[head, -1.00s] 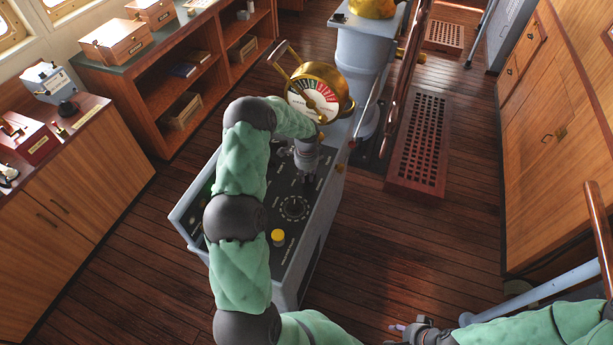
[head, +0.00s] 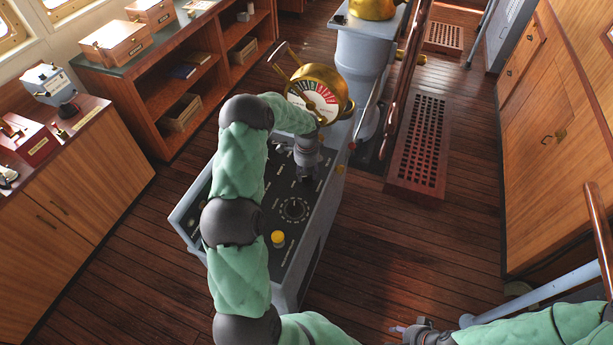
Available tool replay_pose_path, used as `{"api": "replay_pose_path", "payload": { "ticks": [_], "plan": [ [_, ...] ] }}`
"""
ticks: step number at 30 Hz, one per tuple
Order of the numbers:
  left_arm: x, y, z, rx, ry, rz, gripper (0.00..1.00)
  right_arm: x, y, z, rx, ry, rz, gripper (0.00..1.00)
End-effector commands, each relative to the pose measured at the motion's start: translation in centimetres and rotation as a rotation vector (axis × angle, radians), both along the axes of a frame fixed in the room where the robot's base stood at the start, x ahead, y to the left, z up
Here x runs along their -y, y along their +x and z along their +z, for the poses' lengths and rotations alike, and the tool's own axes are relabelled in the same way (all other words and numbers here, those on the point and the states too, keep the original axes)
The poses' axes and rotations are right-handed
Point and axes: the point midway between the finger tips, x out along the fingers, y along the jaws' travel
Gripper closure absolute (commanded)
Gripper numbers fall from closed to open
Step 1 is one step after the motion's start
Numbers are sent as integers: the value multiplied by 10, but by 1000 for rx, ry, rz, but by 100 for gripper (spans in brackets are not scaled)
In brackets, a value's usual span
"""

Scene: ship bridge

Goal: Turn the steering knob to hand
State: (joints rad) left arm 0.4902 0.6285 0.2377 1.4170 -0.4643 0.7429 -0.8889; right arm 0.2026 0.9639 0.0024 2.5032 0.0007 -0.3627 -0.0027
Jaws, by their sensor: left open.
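A round black knob with a ring of white scale marks (head: 294,209) sits on the dark top panel of the grey console (head: 262,238). Its lettering is too small to read, so I cannot tell whether it is the steering knob. My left gripper (head: 304,179) points down at the panel just beyond this dial, with its fingers low over the surface. It is open, and I cannot tell whether it touches a control there. My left arm hides much of the panel's left side. My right gripper (head: 402,331) is at the bottom edge, away from the console, its fingers hard to make out.
A yellow button (head: 278,237) is on the console's near part. A brass telegraph (head: 318,96) with a lever stands behind my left wrist. A wooden floor grating (head: 420,145) and a wooden cabinet (head: 555,140) are to the right. Open plank floor lies between console and cabinet.

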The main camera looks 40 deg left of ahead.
Motion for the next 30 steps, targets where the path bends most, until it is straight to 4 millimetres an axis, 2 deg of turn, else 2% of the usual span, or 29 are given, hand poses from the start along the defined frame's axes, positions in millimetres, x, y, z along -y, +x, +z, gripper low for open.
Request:
{"api": "replay_pose_path", "payload": {
  "ticks": [1,6,10,15,20,30],
  "plan": [
    [-1,1,12,6,2,1,55,0,0,0,0,0,0,60],
    [0,1,46,4,2,1,55,0,0,0,0,0,0,60],
    [0,1,68,3,0,1,55,0,0,0,0,0,0,60],
    [0,0,87,1,0,1,55,0,0,0,0,0,0,60],
    [0,0,93,0,0,1,55,0,0,0,0,0,0,60],
    [0,0,94,0,0,1,55,0,0,0,0,0,0,60]
  ]
}}
